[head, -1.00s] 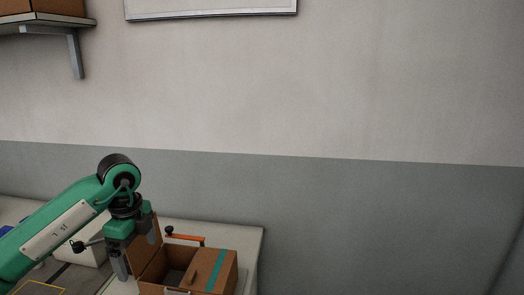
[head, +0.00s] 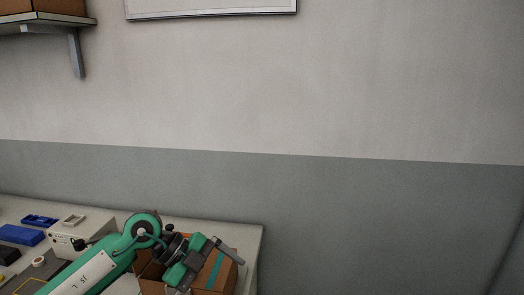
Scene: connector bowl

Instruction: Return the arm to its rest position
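My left arm (head: 95,270), green with a light panel, comes in from the lower left. My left gripper (head: 215,273) is tilted, pointing to the lower right, in front of and over the brown cardboard box (head: 222,273) with a teal stripe. Its two grey fingers stand apart and nothing shows between them. The arm and gripper hide much of the box and its opening. My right arm and gripper are not in view.
The light table (head: 248,240) ends at the right. At its left are a blue block (head: 22,234), a blue tray (head: 40,220), a beige box (head: 68,240) and dark items. A wall shelf (head: 45,18) is at the upper left.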

